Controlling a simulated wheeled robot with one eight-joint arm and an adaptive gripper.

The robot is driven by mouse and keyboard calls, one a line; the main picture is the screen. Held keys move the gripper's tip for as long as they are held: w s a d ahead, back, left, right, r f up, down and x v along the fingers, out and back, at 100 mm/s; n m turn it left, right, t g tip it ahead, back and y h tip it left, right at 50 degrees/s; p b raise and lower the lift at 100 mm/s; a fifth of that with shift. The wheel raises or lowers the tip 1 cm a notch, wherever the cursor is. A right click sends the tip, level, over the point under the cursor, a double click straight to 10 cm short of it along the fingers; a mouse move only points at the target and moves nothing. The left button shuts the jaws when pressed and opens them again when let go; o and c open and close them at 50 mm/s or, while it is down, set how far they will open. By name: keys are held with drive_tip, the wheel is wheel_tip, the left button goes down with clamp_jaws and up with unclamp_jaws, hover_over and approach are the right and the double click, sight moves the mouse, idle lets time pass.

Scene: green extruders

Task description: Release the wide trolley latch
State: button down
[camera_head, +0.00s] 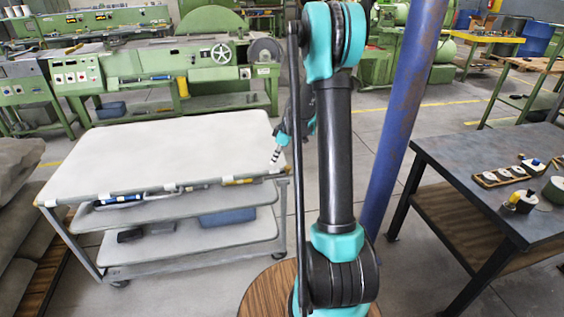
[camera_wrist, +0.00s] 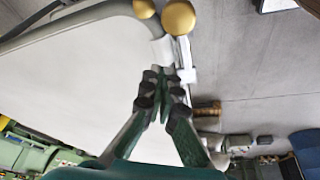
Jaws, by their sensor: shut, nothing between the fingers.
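The wide trolley (camera_head: 180,150) has a pale grey top and lower shelves, and it fills the left middle of the head view. A bar with a blue grip (camera_head: 120,199) and a yellow piece (camera_head: 238,182) runs along its front edge; which part is the latch is unclear. My gripper (camera_head: 275,160) is at the top's right front corner. In the wrist view my gripper (camera_wrist: 166,75) is shut and empty, beside a white bracket (camera_wrist: 164,48) at the trolley's rim. Two golden knobs (camera_wrist: 178,17) sit just beyond the fingertips; contact cannot be told.
A blue post (camera_head: 400,110) stands right of my arm. A dark workbench (camera_head: 480,165) with small parts is at right. Green machines (camera_head: 170,70) stand behind the trolley. A round wooden surface (camera_head: 262,290) is at the bottom.

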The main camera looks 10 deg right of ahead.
drive_tip(key=v, duration=1)
drive_tip(key=shift+s, duration=0.1)
drive_tip(key=s+a+f+m+h, duration=0.1)
drive_tip(key=s+m, duration=0.3)
drive_tip(key=s, duration=0.6)
drive_tip(key=s+a+f+m+t+h, duration=0.1)
drive_tip(key=s+f+m, duration=0.2)
drive_tip(key=s, duration=0.7)
drive_tip(key=s+a+f+m+t+h, duration=0.1)
drive_tip(key=s+m, duration=0.4)
drive_tip(key=s, duration=0.6)
drive_tip(key=shift+f+m+h, duration=0.3)
drive_tip(key=shift+f, duration=0.25)
drive_tip(key=c, duration=2.2)
unclamp_jaws()
drive_tip(key=shift+w+a, duration=0.1)
drive_tip(key=shift+a, duration=0.05)
